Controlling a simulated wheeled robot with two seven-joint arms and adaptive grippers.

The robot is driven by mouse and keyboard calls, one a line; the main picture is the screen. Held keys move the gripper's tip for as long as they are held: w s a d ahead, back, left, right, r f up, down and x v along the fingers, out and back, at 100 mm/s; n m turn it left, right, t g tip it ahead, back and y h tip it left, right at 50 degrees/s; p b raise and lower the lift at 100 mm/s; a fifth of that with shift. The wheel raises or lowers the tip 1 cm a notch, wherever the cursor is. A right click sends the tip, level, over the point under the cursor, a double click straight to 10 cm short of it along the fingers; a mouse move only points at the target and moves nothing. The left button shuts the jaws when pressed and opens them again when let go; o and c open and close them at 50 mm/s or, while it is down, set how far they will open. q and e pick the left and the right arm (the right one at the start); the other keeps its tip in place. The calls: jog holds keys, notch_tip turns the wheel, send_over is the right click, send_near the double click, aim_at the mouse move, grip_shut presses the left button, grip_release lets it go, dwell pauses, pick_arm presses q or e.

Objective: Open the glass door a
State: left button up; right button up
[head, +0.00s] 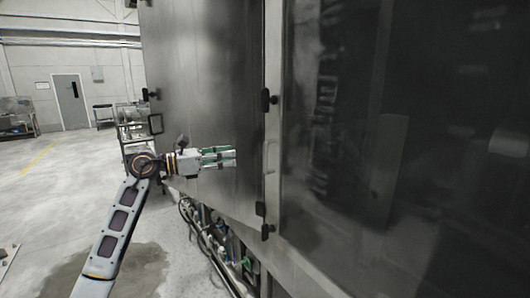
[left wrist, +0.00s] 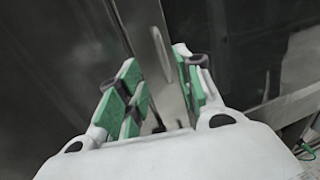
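The glass door (head: 345,150) is a large dark, reflective panel in a metal frame, filling the right half of the head view. It looks closed. A thin pale handle (head: 267,157) stands upright on its left edge. My left gripper (head: 235,156) has green-padded fingers and points right, a little left of that handle in the picture. In the left wrist view its fingers (left wrist: 158,66) are apart, with a bright metal strip (left wrist: 150,40) of the door frame beyond and between them. I see nothing gripped; whether the handle lies between the fingers is unclear. My right gripper is not in view.
Dark latches or hinges (head: 266,101) sit along the seam. Pipes (head: 205,235) run below.

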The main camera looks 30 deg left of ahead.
pick_arm(q)
jog(key=shift+x, duration=1.15)
jog(key=p, duration=0.4)
send_over(265, 169)
jog(key=shift+w+a, duration=0.2)
jog(key=shift+w, duration=0.15)
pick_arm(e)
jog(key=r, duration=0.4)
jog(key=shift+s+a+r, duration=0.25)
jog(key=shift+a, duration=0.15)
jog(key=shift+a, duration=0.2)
pick_arm(q)
jog(key=c, duration=0.5)
grip_shut()
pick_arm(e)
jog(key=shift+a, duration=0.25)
